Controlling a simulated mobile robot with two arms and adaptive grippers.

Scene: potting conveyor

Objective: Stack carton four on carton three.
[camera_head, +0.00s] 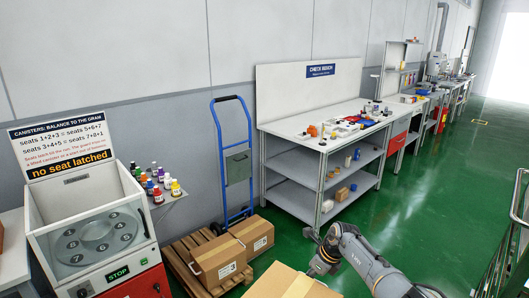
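Two brown cartons stand side by side on a wooden pallet: a rear carton (252,236) and a front carton (217,260). My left gripper is out of view.
A blue hand truck (233,160) stands against the wall behind the pallet (190,262). A canister machine (95,230) is at left, a check bench (318,135) behind. Green floor (420,190) is open at right, with a metal railing (510,240) at the edge.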

